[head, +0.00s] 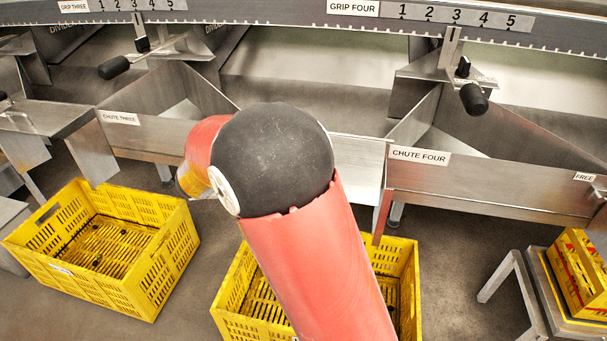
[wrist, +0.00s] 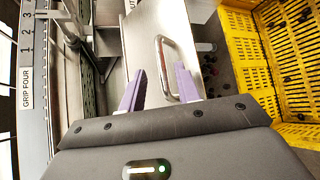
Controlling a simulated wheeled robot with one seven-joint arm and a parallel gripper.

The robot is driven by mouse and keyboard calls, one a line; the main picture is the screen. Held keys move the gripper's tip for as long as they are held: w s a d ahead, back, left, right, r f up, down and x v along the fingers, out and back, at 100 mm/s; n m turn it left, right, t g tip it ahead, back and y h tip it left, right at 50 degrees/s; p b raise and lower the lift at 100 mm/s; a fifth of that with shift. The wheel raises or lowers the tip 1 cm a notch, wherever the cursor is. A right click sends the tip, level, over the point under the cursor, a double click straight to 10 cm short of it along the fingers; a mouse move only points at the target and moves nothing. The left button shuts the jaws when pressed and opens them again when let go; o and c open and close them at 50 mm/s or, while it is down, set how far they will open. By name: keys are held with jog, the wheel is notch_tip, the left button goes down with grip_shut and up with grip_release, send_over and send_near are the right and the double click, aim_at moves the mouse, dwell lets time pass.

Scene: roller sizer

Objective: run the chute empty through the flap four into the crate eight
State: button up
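Chute four (head: 490,195) is a metal trough with a "CHUTE FOUR" label. The part of its inside that shows looks bare; the rest is hidden by its walls. A bright metal plate, seemingly flap four (wrist: 145,40), carries a bent bar handle (wrist: 163,65) in the wrist view. My gripper (wrist: 158,88) has its two purple fingers apart, with the handle just ahead and partly behind the right finger. A yellow crate (head: 409,262) stands on the floor below chute four, partly hidden by my arm; its number does not show. A yellow crate (wrist: 255,75) with dark round pieces shows at right.
Chute three (head: 150,133) lies left, with another yellow crate (head: 180,240) on the floor. A yellow crate with red stripes (head: 580,270) sits on a metal stand at right. A black-knobbed lever (head: 474,98) hangs below the "GRIP FOUR" scale. Dark pieces (wrist: 208,70) lie beside the crate.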

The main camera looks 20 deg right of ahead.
jog(key=v, duration=0.3)
jog(key=shift+a+r, duration=0.1)
jog(key=shift+a, duration=0.25)
jog(key=s+d+m+g+y, duration=0.2)
jog(key=s+d+y, duration=0.35)
jog(key=s, duration=0.55)
jog(key=s+a+r+m+t+y, duration=0.1)
jog(key=s+a+m+t+y, duration=0.2)
jog(key=s+a+t+y, duration=0.2)
jog(key=s+y, duration=0.3)
jog(key=s, duration=0.3)
jog(key=shift+s+r+m+t, duration=0.3)
jog(key=shift+r, duration=0.05)
jog(key=shift+y, duration=0.25)
dwell(1.1)
